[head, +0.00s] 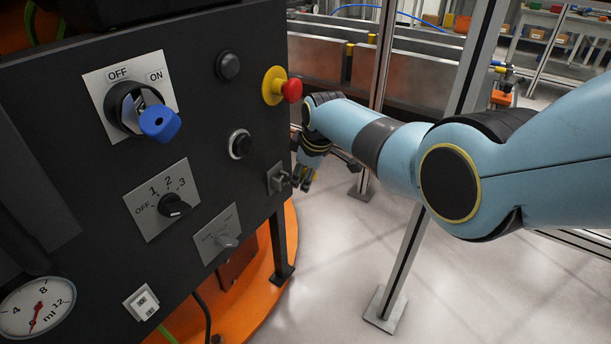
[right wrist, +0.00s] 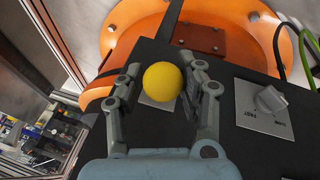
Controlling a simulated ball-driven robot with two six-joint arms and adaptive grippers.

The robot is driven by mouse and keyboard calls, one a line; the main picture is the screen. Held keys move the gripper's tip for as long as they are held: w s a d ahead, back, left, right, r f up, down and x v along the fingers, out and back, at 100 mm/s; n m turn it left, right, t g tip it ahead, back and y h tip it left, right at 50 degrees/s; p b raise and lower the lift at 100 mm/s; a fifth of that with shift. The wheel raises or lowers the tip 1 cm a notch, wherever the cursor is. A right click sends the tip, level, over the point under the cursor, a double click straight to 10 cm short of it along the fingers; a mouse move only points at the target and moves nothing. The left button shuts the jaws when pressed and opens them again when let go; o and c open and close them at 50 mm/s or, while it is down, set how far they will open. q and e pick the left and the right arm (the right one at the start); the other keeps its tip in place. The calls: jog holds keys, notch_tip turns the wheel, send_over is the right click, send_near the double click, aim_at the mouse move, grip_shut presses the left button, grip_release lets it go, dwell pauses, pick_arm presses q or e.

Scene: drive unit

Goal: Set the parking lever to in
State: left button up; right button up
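The parking lever appears to be the one with a round yellow knob (right wrist: 162,81), in front of a small metal plate on the dark panel. In the head view its plate (head: 276,179) is at the panel's lower right edge; no label is readable, so I cannot tell the lever's position. My right gripper (head: 306,180) is beside that plate, partly hidden by its own wrist. In the right wrist view the fingers of my right gripper (right wrist: 161,68) stand on both sides of the knob, very close to it. Whether they touch it is unclear. My left gripper is out of view.
The panel (head: 95,180) also carries a blue-handled OFF/ON switch (head: 158,122), a red emergency button (head: 290,90), a 1-2-3 rotary knob (head: 173,206), a small slow/fast knob (right wrist: 270,99) and a gauge (head: 38,307). An orange base (head: 262,312) is below. Metal posts stand at right.

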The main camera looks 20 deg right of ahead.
jog(key=shift+o, duration=1.3)
jog(key=v, duration=1.2)
